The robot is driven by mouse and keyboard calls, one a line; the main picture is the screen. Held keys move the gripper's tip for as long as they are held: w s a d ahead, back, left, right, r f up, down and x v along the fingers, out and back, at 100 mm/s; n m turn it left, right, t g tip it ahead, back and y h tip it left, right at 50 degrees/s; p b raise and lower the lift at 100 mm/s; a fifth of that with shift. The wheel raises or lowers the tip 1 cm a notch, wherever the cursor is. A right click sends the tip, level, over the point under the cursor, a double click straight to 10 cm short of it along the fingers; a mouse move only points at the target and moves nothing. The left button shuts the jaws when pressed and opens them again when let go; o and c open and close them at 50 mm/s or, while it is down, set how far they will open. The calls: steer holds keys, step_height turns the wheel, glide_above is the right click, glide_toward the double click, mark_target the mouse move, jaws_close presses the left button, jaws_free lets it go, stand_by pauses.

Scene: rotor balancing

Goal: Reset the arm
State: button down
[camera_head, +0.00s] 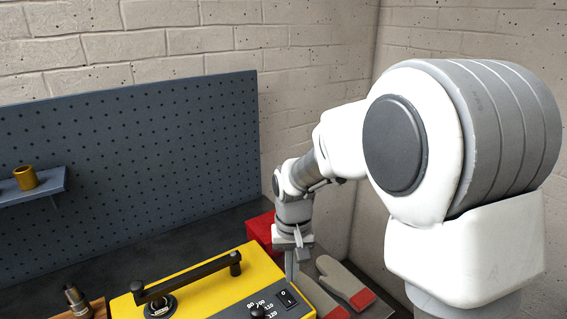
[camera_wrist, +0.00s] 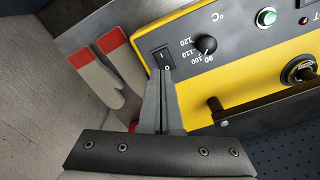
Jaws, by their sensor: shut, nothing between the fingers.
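My gripper (camera_head: 291,268) hangs from my arm at the right rear of the yellow machine (camera_head: 196,290). Its fingers are shut with nothing between them. In the wrist view my gripper (camera_wrist: 163,82) points at the panel of the yellow machine (camera_wrist: 222,80), with its tips by the black rocker switch (camera_wrist: 167,57). I cannot tell whether the tips touch the switch. A black dial (camera_wrist: 206,44) marked with temperatures and a green lamp (camera_wrist: 265,17) sit beside the switch. The switch (camera_head: 287,297) also shows in the head view.
Grey and red gloves (camera_head: 345,284) lie right of the machine. A red box (camera_head: 262,230) stands behind my gripper. A black bar handle (camera_head: 190,279) stands on the machine. A blue pegboard (camera_head: 130,165) with a shelf (camera_head: 48,187) and brass cup (camera_head: 26,177) is behind.

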steer(key=s+d+r+t, duration=0.2)
steer(key=s+d+r, duration=0.4)
steer(key=s, duration=0.3)
steer(key=s+d+r+t, duration=0.3)
steer(key=s+d+r, duration=0.3)
steer(key=s+r, duration=0.3)
steer(key=shift+s+m, duration=0.25)
steer(key=shift+m, duration=0.15)
